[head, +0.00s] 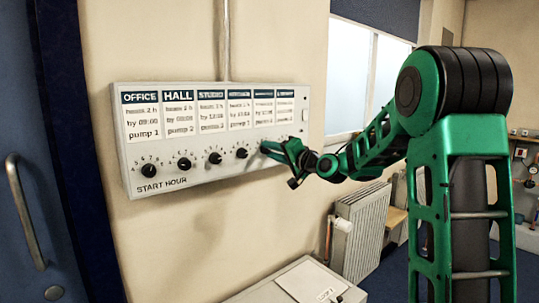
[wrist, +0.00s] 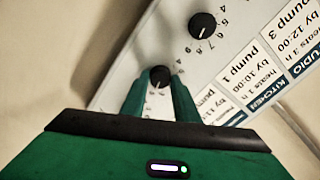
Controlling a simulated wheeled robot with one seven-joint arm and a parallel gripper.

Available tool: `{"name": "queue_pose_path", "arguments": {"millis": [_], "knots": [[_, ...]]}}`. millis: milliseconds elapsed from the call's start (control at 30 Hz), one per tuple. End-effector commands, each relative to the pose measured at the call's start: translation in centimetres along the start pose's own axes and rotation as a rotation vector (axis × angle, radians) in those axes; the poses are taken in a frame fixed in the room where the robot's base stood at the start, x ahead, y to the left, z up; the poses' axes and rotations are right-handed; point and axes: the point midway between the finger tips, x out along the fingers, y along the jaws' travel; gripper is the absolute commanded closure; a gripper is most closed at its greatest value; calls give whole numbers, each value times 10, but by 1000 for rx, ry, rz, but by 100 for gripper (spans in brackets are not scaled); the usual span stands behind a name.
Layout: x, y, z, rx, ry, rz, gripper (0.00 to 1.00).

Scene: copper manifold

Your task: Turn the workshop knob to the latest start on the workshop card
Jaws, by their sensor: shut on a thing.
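My gripper (head: 272,149) is at the lower right of the white control panel (head: 230,176). In the wrist view my gripper (wrist: 158,84) has its two green fingers closed around a black knob (wrist: 159,74), the fifth from the left, which is in line with the workshop card. This knob is the workshop knob; its pointer direction cannot be made out. The workshop card (head: 264,109) is the fifth card in the head view, with text too small to read. In the wrist view the workshop card (wrist: 206,103) is partly hidden by a finger.
Several other knobs sit along the panel, including the kitchen knob (wrist: 202,26) beside the held one. A white cabinet (head: 265,290) with a paper stands below. A radiator (head: 362,228) is to the right and a blue door (head: 35,120) to the left.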

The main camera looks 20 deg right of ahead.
Motion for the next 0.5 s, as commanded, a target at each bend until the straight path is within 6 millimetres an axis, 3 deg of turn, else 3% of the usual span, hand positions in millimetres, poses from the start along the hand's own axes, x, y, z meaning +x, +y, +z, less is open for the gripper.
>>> {"name": "queue_pose_path", "arguments": {"millis": [200,233,300,500], "knots": [[-1,4,-2,-1,5,7,95],[-1,4,-2,-1,5,7,68],[-1,4,-2,-1,5,7,55],[-1,2,-1,-1,2,4,55]]}}
